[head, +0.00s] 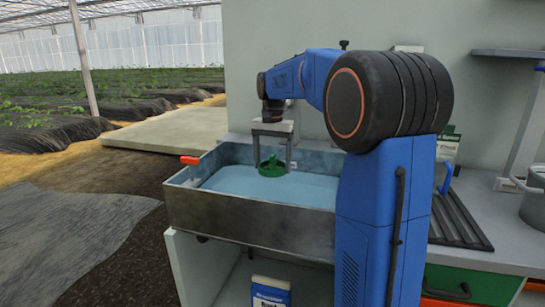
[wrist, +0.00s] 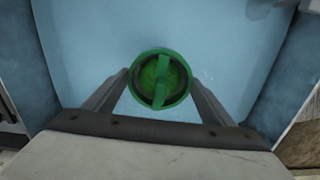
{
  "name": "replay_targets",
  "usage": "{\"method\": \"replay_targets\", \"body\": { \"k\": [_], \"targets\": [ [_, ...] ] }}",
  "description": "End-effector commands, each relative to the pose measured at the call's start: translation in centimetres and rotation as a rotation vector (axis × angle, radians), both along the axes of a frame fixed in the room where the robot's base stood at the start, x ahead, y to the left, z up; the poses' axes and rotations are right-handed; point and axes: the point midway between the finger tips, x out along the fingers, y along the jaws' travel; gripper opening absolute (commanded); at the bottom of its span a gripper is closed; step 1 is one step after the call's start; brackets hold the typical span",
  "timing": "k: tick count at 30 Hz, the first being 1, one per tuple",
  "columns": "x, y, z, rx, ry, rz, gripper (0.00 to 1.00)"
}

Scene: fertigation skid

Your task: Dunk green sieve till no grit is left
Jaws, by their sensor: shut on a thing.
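The green sieve (head: 272,168) is held in my gripper (head: 272,160) over the metal basin (head: 250,222). The basin holds light blue water (head: 270,188). In the head view the sieve hangs just above or at the water surface; I cannot tell whether it touches. In the wrist view the round green sieve (wrist: 161,64) sits between the two fingers of my gripper (wrist: 160,88), with a green bar across its middle. The inside looks mottled green; I cannot tell whether grit is in it.
To the right are a dark drain rack (head: 460,220), a grey pot (head: 534,205) and a white-green packet (head: 448,146). A blue-white package (head: 270,291) stands below the basin.

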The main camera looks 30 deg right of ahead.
Motion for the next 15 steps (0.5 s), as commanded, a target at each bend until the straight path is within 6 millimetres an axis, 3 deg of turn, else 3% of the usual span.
{"method": "replay_targets", "body": {
  "k": [15],
  "targets": [
    [0.0, 0.0, -4.2, 0.001, 0.002, 0.000, 0.55]
  ]
}}
